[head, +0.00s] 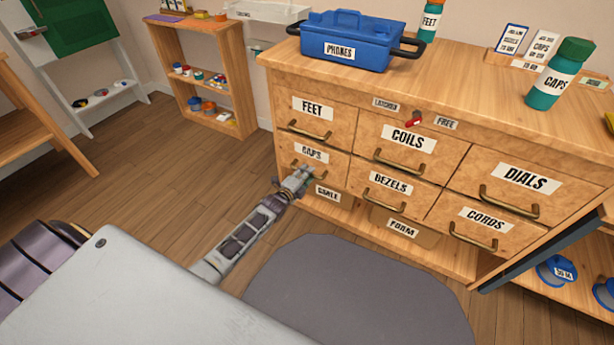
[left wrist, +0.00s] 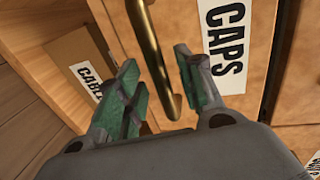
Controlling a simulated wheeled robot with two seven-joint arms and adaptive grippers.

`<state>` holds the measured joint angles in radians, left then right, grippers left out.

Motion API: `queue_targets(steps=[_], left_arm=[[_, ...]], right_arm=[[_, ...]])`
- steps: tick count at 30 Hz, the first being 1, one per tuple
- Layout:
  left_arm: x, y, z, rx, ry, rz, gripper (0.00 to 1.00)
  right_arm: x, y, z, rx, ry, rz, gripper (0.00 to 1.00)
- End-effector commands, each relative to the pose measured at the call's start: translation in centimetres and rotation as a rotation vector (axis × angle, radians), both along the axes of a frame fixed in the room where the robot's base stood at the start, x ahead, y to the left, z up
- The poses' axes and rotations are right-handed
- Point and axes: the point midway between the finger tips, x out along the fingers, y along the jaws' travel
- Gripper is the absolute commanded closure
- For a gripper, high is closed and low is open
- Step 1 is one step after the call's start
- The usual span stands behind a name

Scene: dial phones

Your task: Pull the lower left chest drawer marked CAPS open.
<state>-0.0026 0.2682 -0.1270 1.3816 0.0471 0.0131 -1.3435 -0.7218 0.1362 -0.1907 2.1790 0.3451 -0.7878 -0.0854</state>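The CAPS drawer (head: 339,172) is at the lower left of the wooden chest, below FEET, and its front looks flush with its neighbours. Its label also shows in the left wrist view (left wrist: 224,45). My left gripper (head: 306,173) is at this drawer's front and hides part of the handle. In the left wrist view its two green-padded fingers (left wrist: 157,58) are apart, with the brass handle (left wrist: 150,50) between them. My right gripper is not in view.
Below the drawer is an open shelf with a box marked CABLE (head: 327,194) and a box marked FOAM (head: 403,228). A blue PHONES case (head: 345,42) stands on the chest top. A grey mat (head: 355,295) lies on the floor in front, which is otherwise clear.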

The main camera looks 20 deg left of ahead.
Motion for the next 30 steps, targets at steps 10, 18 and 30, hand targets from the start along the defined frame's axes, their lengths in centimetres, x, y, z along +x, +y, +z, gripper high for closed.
queue_targets(steps=[10, 18, 30], left_arm=[[1.18, -0.12, -0.24, 0.001, 0.001, 0.000, 0.63], [1.19, -0.12, -0.20, 0.001, 0.000, 0.000, 0.65], [1.18, -0.12, -0.22, 0.001, 0.000, 0.000, 1.00]], right_arm=[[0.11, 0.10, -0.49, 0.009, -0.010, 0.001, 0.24], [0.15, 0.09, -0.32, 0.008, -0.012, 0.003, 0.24], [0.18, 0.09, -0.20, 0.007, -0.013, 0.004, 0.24]])
